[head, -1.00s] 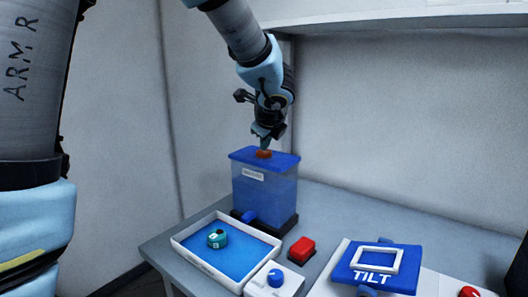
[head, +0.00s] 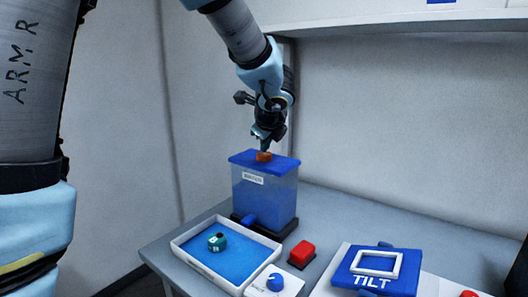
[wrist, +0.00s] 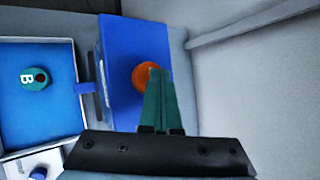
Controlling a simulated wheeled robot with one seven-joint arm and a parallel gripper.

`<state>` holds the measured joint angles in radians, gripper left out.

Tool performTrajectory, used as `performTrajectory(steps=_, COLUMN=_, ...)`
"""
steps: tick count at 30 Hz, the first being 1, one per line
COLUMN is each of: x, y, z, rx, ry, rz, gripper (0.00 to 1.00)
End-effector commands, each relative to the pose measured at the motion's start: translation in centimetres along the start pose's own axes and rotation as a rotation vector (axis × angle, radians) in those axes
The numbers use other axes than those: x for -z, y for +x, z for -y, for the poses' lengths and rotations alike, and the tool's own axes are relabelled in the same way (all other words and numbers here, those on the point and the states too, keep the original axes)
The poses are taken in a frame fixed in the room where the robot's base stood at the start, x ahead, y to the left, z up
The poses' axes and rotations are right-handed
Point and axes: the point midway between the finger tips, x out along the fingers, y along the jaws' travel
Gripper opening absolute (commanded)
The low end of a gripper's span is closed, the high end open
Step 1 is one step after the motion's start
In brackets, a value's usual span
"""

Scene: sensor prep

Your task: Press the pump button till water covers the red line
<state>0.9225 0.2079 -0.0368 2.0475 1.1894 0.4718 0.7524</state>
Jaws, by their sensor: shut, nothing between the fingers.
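A translucent tank (head: 264,200) with a blue lid (head: 283,163) and a white label stands on a dark base at the back of the table. A round orange button or cap (head: 264,156) sits on the lid, and shows in the wrist view too (wrist: 143,76). My gripper (head: 265,149) is shut and empty, pointing down at the orange piece. In the wrist view its green fingertips (wrist: 156,72) overlap the orange piece's right side; I cannot tell whether they touch. No red line or clear water level can be made out on the tank.
A white-rimmed blue tray (head: 205,268) holds a teal piece (head: 217,242). A red button block (head: 301,253), a blue-knobbed box (head: 275,283) and a blue TILT frame (head: 352,275) stand in front and right. A shelf (head: 400,28) and the wall are behind.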

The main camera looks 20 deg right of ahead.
Motion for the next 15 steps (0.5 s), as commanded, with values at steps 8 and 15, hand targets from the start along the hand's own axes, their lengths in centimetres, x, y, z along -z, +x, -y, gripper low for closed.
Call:
performTrajectory(steps=8, x=-0.65, y=-0.89, z=0.65, rx=0.0, ry=0.0, rz=0.001, gripper=0.0)
performTrajectory(steps=15, x=-0.63, y=-0.85, z=0.63, rx=0.001, ry=0.0, rz=0.001, gripper=0.0)
